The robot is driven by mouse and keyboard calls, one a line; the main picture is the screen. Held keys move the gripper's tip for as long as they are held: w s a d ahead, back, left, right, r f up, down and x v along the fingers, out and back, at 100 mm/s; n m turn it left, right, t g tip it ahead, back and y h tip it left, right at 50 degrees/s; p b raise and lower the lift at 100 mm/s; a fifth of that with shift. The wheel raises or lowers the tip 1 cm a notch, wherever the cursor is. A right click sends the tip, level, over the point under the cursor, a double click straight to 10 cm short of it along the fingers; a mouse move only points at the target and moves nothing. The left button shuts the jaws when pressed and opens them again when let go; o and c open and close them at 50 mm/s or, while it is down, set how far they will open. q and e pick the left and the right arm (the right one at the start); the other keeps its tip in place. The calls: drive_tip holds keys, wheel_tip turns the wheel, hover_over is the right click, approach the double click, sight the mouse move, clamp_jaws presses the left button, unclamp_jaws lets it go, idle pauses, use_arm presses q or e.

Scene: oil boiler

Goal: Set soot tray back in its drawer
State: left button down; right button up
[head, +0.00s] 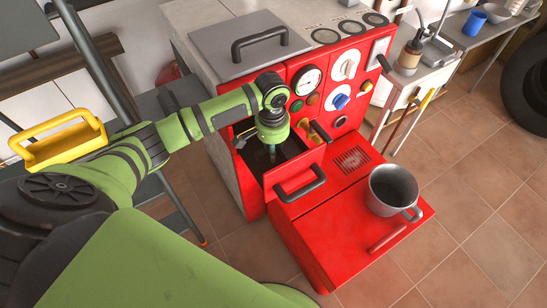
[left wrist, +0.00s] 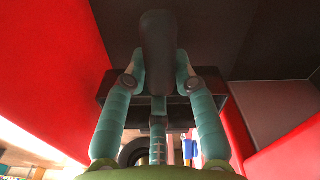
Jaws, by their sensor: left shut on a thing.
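My left gripper (head: 272,156) reaches down into the open top of the red drawer (head: 300,178) in the boiler's front. In the left wrist view the two fingers (left wrist: 160,75) are closed around a dark upright handle (left wrist: 157,40). Behind the fingers is a dark box-like piece, which looks like the soot tray (left wrist: 214,88). Red walls stand on both sides of it. In the head view the tray is mostly hidden by the gripper and the dark drawer inside, so I cannot tell whether it touches the bottom. My right gripper is not in view.
A metal pot (head: 393,190) stands on the red lowered front section right of the drawer. A gauge (head: 306,80) and knobs are on the panel behind. A yellow tool box (head: 60,142) is at left. A side table (head: 425,72) stands at the upper right. The tiled floor at right is clear.

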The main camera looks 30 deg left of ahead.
sight(273, 165)
use_arm(q)
wheel_tip(273, 165, down, 4)
drive_tip(key=shift+f, duration=0.5)
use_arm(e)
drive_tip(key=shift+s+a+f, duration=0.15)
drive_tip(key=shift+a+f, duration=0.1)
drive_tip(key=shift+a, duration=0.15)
use_arm(q)
drive_tip(key=c, duration=1)
unclamp_jaws()
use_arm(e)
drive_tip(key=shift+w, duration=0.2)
use_arm(q)
drive_tip(key=shift+r, duration=0.2)
wheel_tip(273, 165, up, 12)
drive_tip(key=shift+s+f+p, duration=0.1)
drive_tip(key=shift+p, duration=0.2)
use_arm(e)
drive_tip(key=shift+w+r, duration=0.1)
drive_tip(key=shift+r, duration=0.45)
